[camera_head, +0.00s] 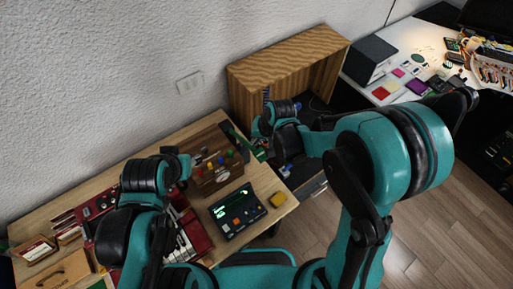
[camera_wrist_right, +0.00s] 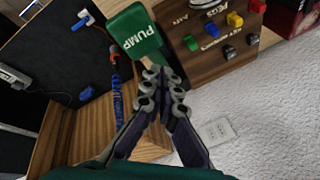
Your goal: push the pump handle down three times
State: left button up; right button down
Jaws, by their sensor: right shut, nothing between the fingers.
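The pump handle (camera_wrist_right: 132,28) is a green block with the white word PUMP, at the upper left of the right wrist view, beside a wooden box. My right gripper (camera_wrist_right: 163,88) is shut and empty. Its fingertips are just below the handle's lettered end in that view; I cannot tell whether they touch it. In the head view my right gripper (camera_head: 261,127) is beyond the box's right end, and the handle there is largely hidden. My left gripper (camera_head: 182,166) is left of the box, with its fingers too hidden to judge.
The wooden box (camera_head: 216,176) bears several coloured knobs. A red keyboard (camera_head: 192,233) is at the left. A wooden shelf (camera_head: 286,68) stands behind my right gripper.

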dwell(0.5)
jog(key=shift+s+d+f+b, duration=0.1)
jog(key=shift+s+f+b, duration=0.05)
jog(key=shift+f+b, duration=0.3)
